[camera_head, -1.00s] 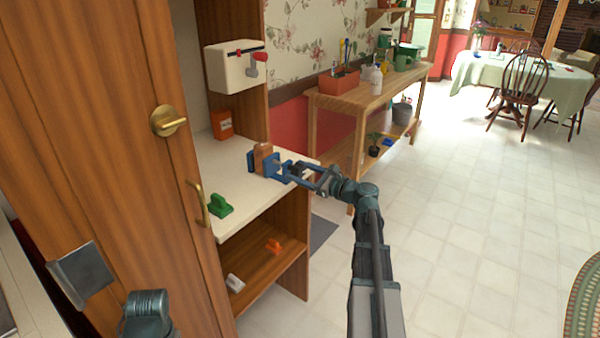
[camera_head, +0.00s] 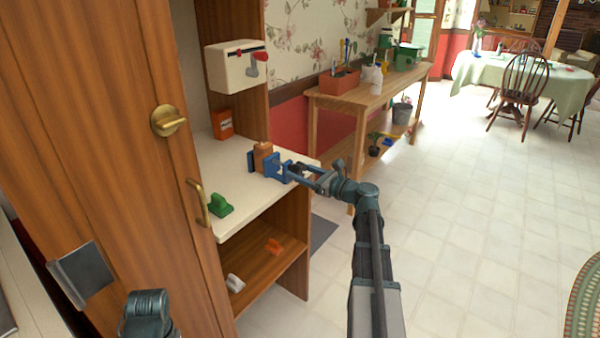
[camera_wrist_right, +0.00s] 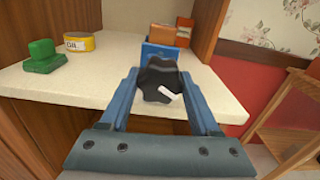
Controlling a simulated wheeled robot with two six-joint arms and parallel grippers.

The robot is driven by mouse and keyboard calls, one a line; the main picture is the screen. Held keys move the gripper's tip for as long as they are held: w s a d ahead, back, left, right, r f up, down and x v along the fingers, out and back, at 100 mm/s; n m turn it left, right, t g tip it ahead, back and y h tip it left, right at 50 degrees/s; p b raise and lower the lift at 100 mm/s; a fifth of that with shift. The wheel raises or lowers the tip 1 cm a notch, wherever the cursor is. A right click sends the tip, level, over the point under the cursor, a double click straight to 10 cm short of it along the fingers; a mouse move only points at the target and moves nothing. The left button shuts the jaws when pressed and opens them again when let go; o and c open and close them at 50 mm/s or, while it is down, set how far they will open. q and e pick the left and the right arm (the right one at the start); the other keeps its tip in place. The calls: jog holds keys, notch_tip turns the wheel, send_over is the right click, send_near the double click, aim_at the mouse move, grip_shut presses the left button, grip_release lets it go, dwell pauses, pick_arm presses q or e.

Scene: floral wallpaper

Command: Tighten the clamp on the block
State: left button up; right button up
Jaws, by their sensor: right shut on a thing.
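The blue clamp (camera_head: 276,166) stands on the white counter beside the brown block (camera_head: 262,155), with blue parts on both sides of the block. In the right wrist view the clamp's blue body (camera_wrist_right: 152,50) shows behind its black lobed knob (camera_wrist_right: 160,82), which has a white mark. My right gripper (camera_head: 304,172) is at the clamp's near right end. In the wrist view its two blue fingers lie on either side of the knob, shut on it.
The white counter (camera_head: 232,180) also holds a green object (camera_head: 220,204) and an orange box (camera_head: 222,124). A white wall device (camera_head: 232,68) with a red handle hangs above. A tall wooden door (camera_head: 120,210) stands at left. A wooden workbench (camera_head: 345,101) stands behind; open floor lies right.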

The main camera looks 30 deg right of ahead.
jog(key=o, duration=1.4)
jog(key=shift+c, duration=0.2)
jog(key=v, duration=1.4)
